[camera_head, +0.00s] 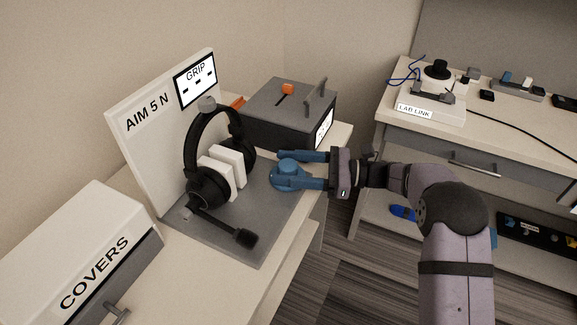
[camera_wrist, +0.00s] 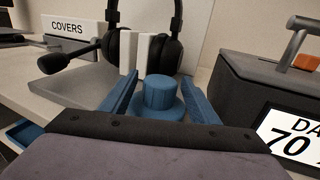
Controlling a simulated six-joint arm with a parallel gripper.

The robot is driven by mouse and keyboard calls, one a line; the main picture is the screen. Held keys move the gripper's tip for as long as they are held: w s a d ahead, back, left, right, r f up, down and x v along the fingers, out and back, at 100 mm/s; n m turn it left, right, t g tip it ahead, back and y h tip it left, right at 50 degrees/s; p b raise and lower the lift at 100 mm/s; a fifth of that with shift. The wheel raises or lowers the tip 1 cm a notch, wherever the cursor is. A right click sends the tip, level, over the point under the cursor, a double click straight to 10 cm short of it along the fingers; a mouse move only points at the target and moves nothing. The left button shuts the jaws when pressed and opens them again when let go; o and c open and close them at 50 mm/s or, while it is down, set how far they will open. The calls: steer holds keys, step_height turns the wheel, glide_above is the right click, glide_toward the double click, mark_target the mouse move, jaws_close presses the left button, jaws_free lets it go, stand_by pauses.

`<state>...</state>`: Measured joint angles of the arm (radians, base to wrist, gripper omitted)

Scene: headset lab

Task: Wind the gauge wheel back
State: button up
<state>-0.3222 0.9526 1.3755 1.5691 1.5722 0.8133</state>
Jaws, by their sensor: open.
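The gauge wheel is a blue knob on a wider round base (camera_head: 287,170), at the right edge of the grey plate (camera_head: 262,215). It also shows in the wrist view (camera_wrist: 163,97). My gripper (camera_head: 302,170) has blue fingers and is open, with one finger on each side of the knob. I cannot tell whether the fingers touch it. Behind the knob, a black headset (camera_head: 193,138) stands with two white blocks (camera_head: 222,168) between its ear cups. The gauge display (camera_head: 195,78) reads "GRIP" with dashes, on a white panel marked "AIM 5 N" (camera_head: 150,124).
A dark box (camera_head: 270,112) with an orange slider, a handle and a lit display (camera_wrist: 291,135) stands close beside my gripper. A "COVERS" box (camera_head: 85,262) is at the front left. The headset's microphone (camera_head: 245,238) sticks out over the plate. A second bench (camera_head: 490,125) stands at right.

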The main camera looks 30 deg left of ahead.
steer(key=c, duration=1)
steer(key=shift+c, duration=0.2)
steer(key=shift+w+n+g, duration=0.1)
steer(key=shift+n+g, duration=0.3)
steer(key=shift+g, duration=0.2)
steer(key=shift+n+g+h, duration=0.6)
steer(key=shift+g, duration=0.3)
steer(key=shift+r+n+g+h+b, duration=0.1)
steer(key=shift+n+g+h+b, duration=0.3)
steer(key=shift+n+g, duration=0.15)
steer(key=o, duration=1)
steer(key=shift+o, duration=0.2)
steer(key=shift+d, duration=0.1)
